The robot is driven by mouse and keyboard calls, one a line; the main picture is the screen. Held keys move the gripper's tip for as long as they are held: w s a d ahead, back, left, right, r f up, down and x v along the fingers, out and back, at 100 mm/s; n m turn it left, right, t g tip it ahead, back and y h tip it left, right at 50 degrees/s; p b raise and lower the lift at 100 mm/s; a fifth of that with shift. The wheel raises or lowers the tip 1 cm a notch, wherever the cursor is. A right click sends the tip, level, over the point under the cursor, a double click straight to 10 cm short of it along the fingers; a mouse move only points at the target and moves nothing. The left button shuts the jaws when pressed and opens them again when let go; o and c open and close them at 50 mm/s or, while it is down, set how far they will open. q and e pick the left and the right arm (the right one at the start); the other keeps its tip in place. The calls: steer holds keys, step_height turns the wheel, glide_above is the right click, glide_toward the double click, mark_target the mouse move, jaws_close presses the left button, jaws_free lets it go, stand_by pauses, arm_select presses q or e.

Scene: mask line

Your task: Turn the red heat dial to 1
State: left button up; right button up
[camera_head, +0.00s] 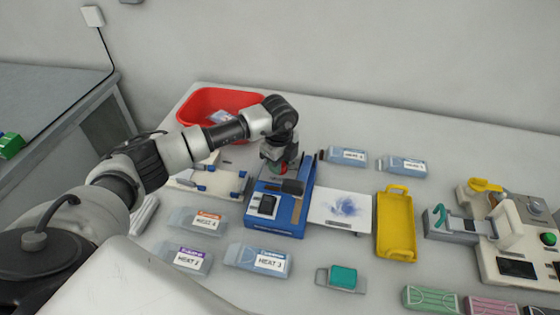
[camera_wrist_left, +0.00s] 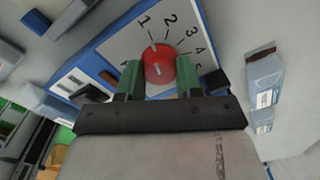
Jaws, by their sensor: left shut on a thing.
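The red heat dial (camera_wrist_left: 158,66) sits on a white face with printed numbers on the blue machine (camera_wrist_left: 112,42). My left gripper (camera_wrist_left: 158,74) has its green fingers on opposite sides of the dial, shut on it. A white mark on the dial points up, close to the 1. In the head view, my left gripper (camera_head: 280,165) reaches down over the back of the blue machine (camera_head: 284,220). The arm and wrist hide most of the dial there. My right gripper is not in view.
A red bin (camera_head: 190,108) stands behind the arm. A white sheet with a blue print (camera_head: 342,207) and a yellow tray (camera_head: 396,225) lie right of the machine. Several labelled packs, one being the HEAT 3 pack (camera_head: 258,260), lie around. Another machine (camera_head: 515,235) stands at right.

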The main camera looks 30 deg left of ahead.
arm_select(q)
steer(key=shift+w+r, duration=0.1)
steer(key=o, duration=0.9)
steer(key=r, duration=0.3)
steer(key=r+b, duration=0.1)
steer(key=r, duration=0.6)
steer(key=shift+s+r+b, duration=0.25)
steer(key=shift+r+b, duration=0.1)
steer(key=shift+b, duration=0.05)
